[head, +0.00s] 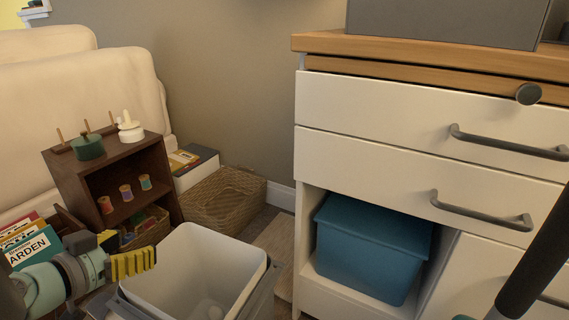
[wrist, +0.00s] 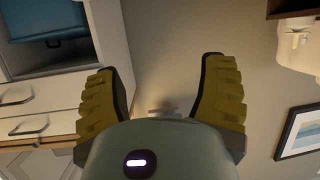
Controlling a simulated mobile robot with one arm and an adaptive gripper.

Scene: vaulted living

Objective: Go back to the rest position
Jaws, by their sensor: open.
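My gripper (head: 133,262) shows at the lower left in the head view, with yellow ribbed fingers, beside the left rim of a white bin. In the wrist view my gripper (wrist: 162,95) has its two yellow fingers spread wide, with nothing between them but the wall behind. It is open and empty. Part of my arm is cut off at the left edge of the head view.
The open white bin (head: 190,262) stands just right of my gripper. A dark wooden shelf (head: 72,180) with spools, books (head: 35,248) and a wicker basket (head: 226,198) are nearby. A white cabinet (head: 375,110) with a blue bin (head: 372,245) fills the right.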

